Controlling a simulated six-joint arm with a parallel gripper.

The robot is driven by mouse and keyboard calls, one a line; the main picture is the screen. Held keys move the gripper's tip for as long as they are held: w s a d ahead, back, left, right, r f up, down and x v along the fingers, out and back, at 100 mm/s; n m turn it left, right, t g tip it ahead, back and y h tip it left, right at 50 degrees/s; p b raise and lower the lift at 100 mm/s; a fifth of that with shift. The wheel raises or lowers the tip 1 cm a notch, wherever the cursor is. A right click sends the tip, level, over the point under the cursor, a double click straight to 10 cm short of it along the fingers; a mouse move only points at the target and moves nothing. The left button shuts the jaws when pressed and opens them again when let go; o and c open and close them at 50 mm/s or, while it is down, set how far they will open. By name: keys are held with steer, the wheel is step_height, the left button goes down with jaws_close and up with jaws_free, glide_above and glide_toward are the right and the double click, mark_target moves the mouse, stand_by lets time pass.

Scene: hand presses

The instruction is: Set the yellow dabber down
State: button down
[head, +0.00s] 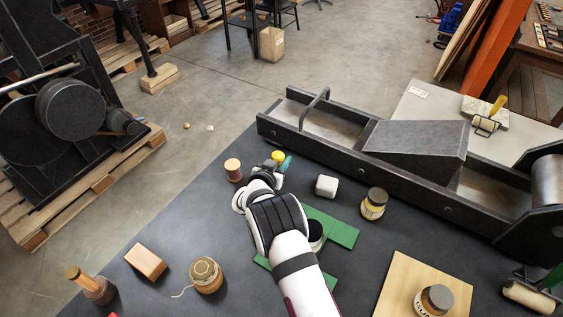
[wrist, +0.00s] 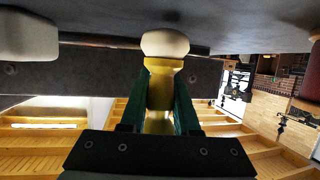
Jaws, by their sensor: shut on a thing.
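The yellow dabber (wrist: 160,85) has a yellow handle and a pale rounded pad (wrist: 165,43). My gripper (wrist: 160,95) is shut on the handle, with one green finger on each side. In the wrist view the pad points at the dark table top (wrist: 110,18); whether it touches is unclear. In the head view the dabber's yellow top (head: 278,156) shows beyond my wrist, beside a green fingertip (head: 285,165); my arm hides the rest.
A labelled jar (head: 373,203) and green mats (head: 341,234) are nearer. The long black press bed (head: 345,131) lies behind.

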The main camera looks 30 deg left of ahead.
steer(key=shift+f, duration=0.35)
steer(key=c, duration=0.6)
jaws_free()
steer(key=shift+f, duration=0.15)
steer(key=shift+c, duration=0.2)
